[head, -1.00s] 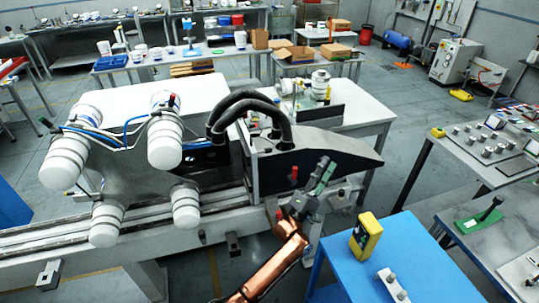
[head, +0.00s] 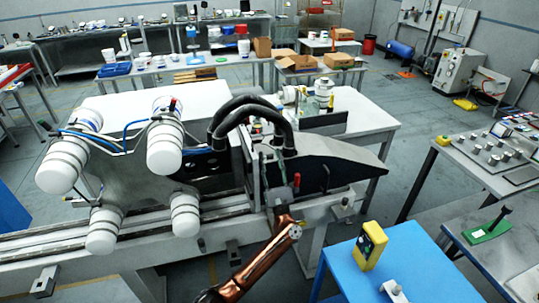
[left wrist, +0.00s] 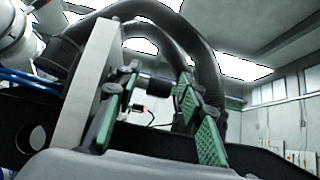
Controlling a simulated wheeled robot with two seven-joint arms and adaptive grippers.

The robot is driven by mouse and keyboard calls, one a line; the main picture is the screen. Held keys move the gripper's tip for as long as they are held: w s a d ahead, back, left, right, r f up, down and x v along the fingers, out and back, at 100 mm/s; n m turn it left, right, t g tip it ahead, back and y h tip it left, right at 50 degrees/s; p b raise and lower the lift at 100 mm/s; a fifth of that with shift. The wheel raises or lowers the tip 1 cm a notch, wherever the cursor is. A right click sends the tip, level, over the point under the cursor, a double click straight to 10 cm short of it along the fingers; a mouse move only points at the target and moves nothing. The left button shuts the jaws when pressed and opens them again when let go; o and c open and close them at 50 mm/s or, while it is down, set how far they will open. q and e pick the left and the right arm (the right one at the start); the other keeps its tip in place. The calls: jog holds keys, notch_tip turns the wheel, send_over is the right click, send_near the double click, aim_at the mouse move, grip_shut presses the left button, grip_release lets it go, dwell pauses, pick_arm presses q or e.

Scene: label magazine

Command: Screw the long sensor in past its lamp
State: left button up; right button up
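My left gripper (head: 275,160) is at the front of the machine, beside the upright grey plate (head: 239,160) and below the thick black hoses. In the left wrist view its two green-padded fingers (left wrist: 155,122) stand wide apart. A short dark cylinder (left wrist: 154,88) and a small part with a red spot (left wrist: 138,107) show between or behind the fingers. I cannot tell whether either is the long sensor or its lamp, nor whether the fingers touch them. The grey plate (left wrist: 85,88) is close to the left finger. My right gripper is out of view.
Black hoses (head: 250,105) arch over the plate. A red part (head: 296,180) stands just right of the gripper. White rollers (head: 164,148) are at the left. A blue table (head: 415,262) with a yellow box (head: 370,245) is at the front right.

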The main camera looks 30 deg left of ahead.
pick_arm(q)
jog(key=shift+w+a+r, duration=0.3)
jog(key=shift+a+r, duration=0.05)
jog(key=shift+r, duration=0.05)
grip_shut()
